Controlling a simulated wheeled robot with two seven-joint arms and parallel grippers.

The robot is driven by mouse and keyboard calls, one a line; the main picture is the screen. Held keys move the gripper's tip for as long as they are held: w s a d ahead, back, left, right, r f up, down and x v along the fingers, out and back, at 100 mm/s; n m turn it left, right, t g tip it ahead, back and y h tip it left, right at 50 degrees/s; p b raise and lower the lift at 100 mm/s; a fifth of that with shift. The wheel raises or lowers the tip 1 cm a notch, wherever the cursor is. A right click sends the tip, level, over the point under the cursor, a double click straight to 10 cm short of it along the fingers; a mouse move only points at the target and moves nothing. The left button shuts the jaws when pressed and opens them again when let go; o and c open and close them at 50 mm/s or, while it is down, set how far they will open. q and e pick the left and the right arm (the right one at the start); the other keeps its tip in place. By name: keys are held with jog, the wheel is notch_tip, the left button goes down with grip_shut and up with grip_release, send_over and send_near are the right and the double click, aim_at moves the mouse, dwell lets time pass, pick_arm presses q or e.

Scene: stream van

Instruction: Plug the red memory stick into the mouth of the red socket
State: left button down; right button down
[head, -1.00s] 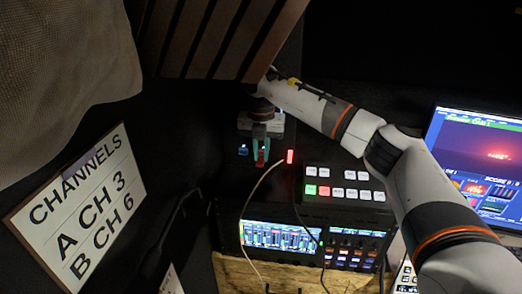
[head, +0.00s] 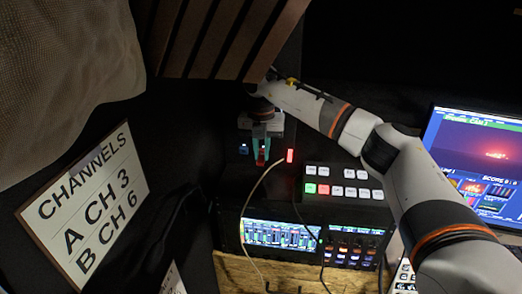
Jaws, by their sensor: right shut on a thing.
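My right gripper (head: 261,150) reaches in from the right and points down at the back of the desk, below the slatted panel. Its teal fingers are shut on the red memory stick (head: 261,161), a small red piece showing at the fingertips. A bright red lit piece (head: 290,156), seemingly the red socket, is a little to the right of the stick, and a pale cable runs up to it. A blue lit piece (head: 243,150) is just left of the fingers. The socket's mouth is too small to make out. My left gripper is not in view.
A button panel (head: 343,173) and a mixer with a lit screen (head: 281,234) stand in front and to the right. A laptop (head: 480,150) is at far right. A channel sign (head: 86,203) leans at left. Slatted wood (head: 228,35) hangs above the gripper.

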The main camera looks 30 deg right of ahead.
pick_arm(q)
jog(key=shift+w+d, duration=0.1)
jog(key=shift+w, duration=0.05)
pick_arm(e)
jog(key=shift+d+f, duration=0.1)
jog(key=shift+f, duration=0.05)
jog(key=c, duration=1.3)
grip_release()
jog(key=shift+s, duration=0.1)
